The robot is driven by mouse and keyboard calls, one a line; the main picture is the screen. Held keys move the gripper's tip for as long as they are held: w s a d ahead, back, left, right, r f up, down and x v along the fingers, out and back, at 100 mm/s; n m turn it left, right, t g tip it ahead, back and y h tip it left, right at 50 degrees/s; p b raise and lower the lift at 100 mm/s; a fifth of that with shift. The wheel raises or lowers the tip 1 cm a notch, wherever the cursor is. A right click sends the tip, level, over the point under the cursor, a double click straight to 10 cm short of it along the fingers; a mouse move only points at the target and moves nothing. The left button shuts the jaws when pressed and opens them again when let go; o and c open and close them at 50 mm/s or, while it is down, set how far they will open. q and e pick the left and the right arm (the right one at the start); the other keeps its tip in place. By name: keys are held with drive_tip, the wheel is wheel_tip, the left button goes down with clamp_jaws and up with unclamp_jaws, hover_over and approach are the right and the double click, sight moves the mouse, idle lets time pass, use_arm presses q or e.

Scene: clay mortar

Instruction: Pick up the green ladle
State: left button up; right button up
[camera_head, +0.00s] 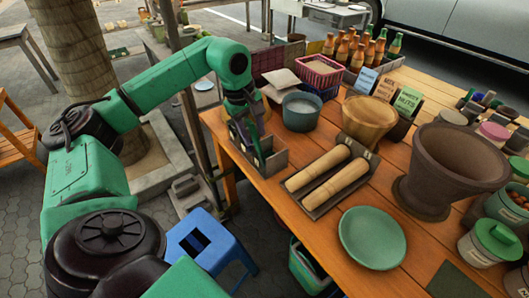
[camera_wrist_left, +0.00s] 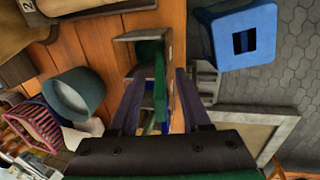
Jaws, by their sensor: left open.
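The green ladle (camera_wrist_left: 160,88) stands in a small grey open box (camera_wrist_left: 124,37) at the table's left edge; the box also shows in the head view (camera_head: 277,161). In the left wrist view the ladle's green handle lies between the two dark fingers of my left gripper (camera_wrist_left: 160,95). The left gripper (camera_head: 246,138) points down at the box from above in the head view. It is open, with the fingers on either side of the handle. In the head view the gripper largely hides the ladle. My right gripper is out of view.
Two wooden pestles (camera_head: 326,176) lie in a tray right of the box. A grey-green bucket (camera_head: 301,112) and a pink basket (camera_head: 320,70) stand behind. A green plate (camera_head: 372,238) and a large clay mortar (camera_head: 452,165) are farther right. A blue stool (camera_head: 205,238) stands below the table edge.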

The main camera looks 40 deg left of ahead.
use_arm(q)
clamp_jaws()
idle(1.4)
